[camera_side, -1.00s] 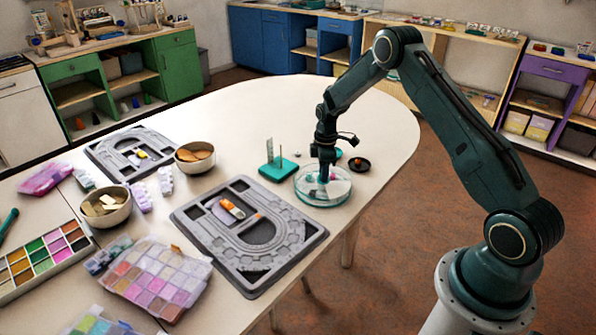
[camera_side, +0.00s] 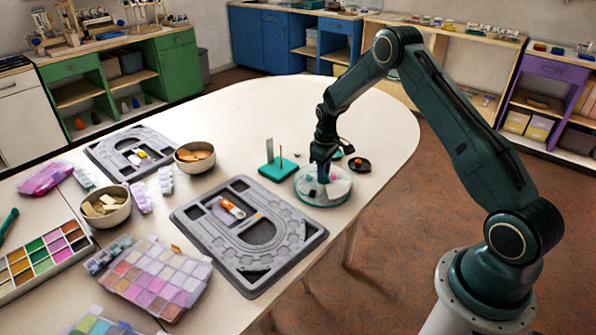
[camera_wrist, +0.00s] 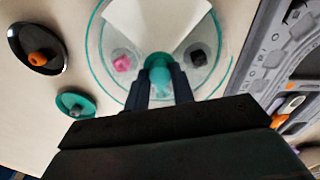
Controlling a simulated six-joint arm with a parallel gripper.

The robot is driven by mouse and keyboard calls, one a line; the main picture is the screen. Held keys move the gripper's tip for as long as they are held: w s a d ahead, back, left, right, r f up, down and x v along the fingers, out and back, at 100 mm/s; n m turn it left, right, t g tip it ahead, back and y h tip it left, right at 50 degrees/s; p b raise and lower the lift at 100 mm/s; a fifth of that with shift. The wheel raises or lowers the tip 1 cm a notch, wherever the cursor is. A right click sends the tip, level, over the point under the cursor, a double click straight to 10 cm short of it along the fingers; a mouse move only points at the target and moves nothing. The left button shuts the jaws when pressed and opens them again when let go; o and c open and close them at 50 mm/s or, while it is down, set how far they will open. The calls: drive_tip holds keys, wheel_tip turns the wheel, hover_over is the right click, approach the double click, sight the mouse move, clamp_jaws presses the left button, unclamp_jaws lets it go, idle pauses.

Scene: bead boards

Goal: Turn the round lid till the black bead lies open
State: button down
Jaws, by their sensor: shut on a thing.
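The round clear dish (camera_side: 325,197) with a teal rim stands near the table's right end. In the wrist view its lid (camera_wrist: 108,80) has a teal knob (camera_wrist: 159,68) at the centre. My gripper (camera_wrist: 163,88) is shut on this knob, one finger on each side. A pale wedge (camera_wrist: 157,20), which looks like the lid's opening, points to the top of the wrist view. The black bead (camera_wrist: 196,53) lies just right of the wedge, outside it and seemingly under the lid. A pink bead (camera_wrist: 122,63) lies left of the knob, also outside the wedge.
A black dish with an orange knob (camera_wrist: 40,57) and a small teal piece (camera_wrist: 75,104) are beside the round dish. A grey bead board (camera_side: 290,262) lies left of it in the side view. A teal stand with pins (camera_side: 278,169) is close behind.

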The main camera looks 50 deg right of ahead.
drive_tip(key=m, duration=0.5)
drive_tip(key=shift+m, duration=0.3)
drive_tip(key=m, duration=0.5)
idle(0.4)
drive_tip(key=c, duration=1.2)
unclamp_jaws()
drive_tip(key=shift+o, duration=0.2)
wheel_tip(320, 180, up, 14)
